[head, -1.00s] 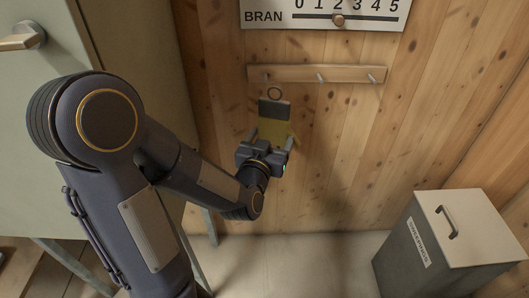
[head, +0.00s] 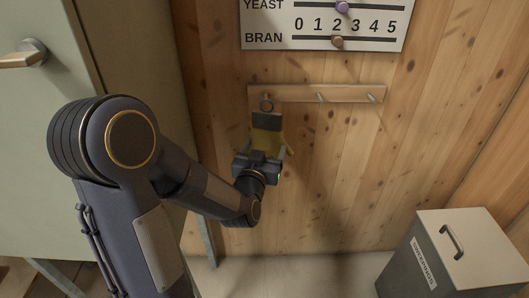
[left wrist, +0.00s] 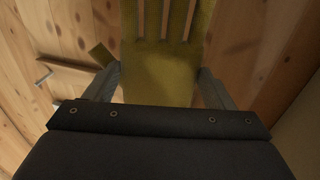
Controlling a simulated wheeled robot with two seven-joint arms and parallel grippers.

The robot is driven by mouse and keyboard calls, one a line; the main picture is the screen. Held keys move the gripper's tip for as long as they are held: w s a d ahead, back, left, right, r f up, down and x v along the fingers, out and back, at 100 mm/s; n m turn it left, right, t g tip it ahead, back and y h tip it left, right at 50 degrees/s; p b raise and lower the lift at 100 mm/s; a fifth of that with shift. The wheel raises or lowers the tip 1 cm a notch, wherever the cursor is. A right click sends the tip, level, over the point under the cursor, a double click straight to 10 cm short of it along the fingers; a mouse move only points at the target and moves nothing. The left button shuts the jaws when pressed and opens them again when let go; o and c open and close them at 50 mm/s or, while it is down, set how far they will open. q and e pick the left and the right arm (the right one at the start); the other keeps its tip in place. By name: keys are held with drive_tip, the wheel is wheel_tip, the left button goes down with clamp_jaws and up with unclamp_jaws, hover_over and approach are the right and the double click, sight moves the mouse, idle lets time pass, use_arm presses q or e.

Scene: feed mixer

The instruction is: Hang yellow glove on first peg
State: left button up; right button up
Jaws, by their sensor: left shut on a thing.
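The yellow glove (head: 266,142) has a dark cuff (head: 267,121) and a ring (head: 266,103) at its top. My left gripper (head: 265,153) is shut on the glove and holds it upright against the plank wall, ring upward. In the left wrist view, the glove (left wrist: 158,75) lies between the two fingers (left wrist: 160,88). The ring overlaps the lower left part of the wooden peg rail (head: 300,93), where the first peg is largely hidden. I cannot tell whether the ring is around that peg or in front of it. My right gripper is not in view.
Two other pegs, the middle one (head: 321,97) and the right one (head: 371,98), are bare. A YEAST and BRAN slider board (head: 270,22) hangs above the rail. A lidded bin (head: 465,245) stands lower right. A green cabinet (head: 50,90) is at the left.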

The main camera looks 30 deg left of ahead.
use_arm(q)
drive_tip(key=shift+w+a+f, duration=0.1)
drive_tip(key=shift+w+a, duration=0.55)
drive_tip(key=shift+w, duration=0.35)
drive_tip(key=shift+w+a+f, duration=0.1)
drive_tip(key=shift+w+a, duration=0.5)
drive_tip(key=shift+w, duration=0.4)
drive_tip(key=shift+w+a+f, duration=0.1)
drive_tip(key=shift+w+f, duration=0.05)
drive_tip(key=shift+f, duration=0.1)
drive_tip(key=shift+w+a+f+b, duration=0.2)
drive_tip(key=shift+w+b, duration=0.15)
drive_tip(key=shift+b, duration=0.45)
drive_tip(key=o, duration=1)
drive_tip(key=shift+o, duration=0.2)
drive_tip(key=shift+v, duration=3.9)
drive_tip(key=shift+s, duration=0.1)
